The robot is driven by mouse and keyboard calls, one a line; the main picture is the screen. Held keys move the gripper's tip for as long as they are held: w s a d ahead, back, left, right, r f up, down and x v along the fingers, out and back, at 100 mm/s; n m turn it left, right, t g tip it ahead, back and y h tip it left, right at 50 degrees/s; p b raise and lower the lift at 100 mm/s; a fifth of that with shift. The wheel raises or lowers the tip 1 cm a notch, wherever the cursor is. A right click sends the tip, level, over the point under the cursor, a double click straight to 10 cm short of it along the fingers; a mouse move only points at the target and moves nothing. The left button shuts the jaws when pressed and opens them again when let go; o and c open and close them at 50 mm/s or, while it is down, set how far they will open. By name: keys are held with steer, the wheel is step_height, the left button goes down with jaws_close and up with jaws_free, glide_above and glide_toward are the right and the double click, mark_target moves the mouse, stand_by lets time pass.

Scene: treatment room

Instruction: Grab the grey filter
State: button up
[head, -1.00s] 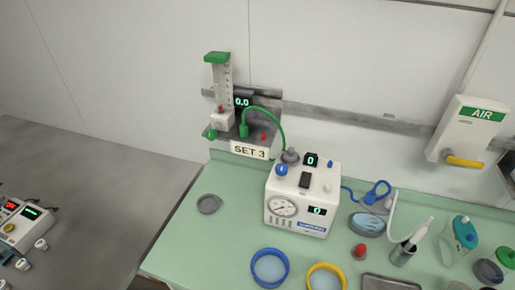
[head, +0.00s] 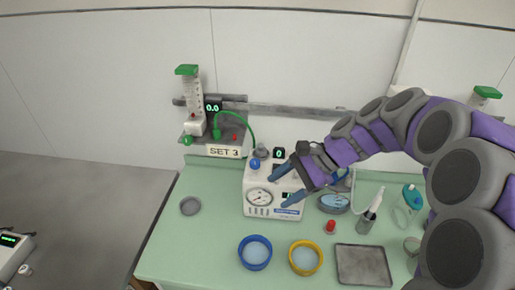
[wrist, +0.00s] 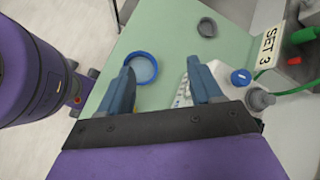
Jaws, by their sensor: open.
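A small round grey piece (head: 190,206), which looks like the grey filter, lies flat on the left part of the green table (head: 165,255). It also shows near the top of the wrist view (wrist: 207,27), beyond my fingertips. My gripper (head: 277,192) is open and empty, in front of the white pump unit (head: 258,212), to the right of the grey piece and apart from it. In the wrist view, my gripper (wrist: 160,72) has its two blue fingers spread. My arm hides part of the unit and the table's right side.
A blue ring dish (head: 255,253), a yellow ring dish (head: 306,258) and a metal tray (head: 363,266) stand along the front. The SET 3 flowmeter bracket (head: 212,140) is on the wall behind. The table around the grey piece is clear.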

steer(key=w+d+m+t+y+p, duration=0.1)
steer(key=w+d+m+t+y, duration=0.25)
steer(key=w, duration=0.75)
steer(key=m+p, duration=0.2)
steer(key=m, duration=0.4)
glide_toward(261, 145)
steer(key=shift+t+y, duration=0.35)
steer(key=shift+y, duration=0.1)
steer(key=a+f+b, duration=0.3)
steer(key=shift+w+a+f+b, duration=0.1)
steer(key=shift+w+f+b, duration=0.05)
steer(key=shift+w+b, duration=0.15)
steer(key=shift+b+x, duration=1.2)
steer(key=shift+x, duration=1.55)
steer(key=shift+a, duration=0.3)
steer(key=shift+s, duration=0.1)
steer(key=c, duration=1.1)
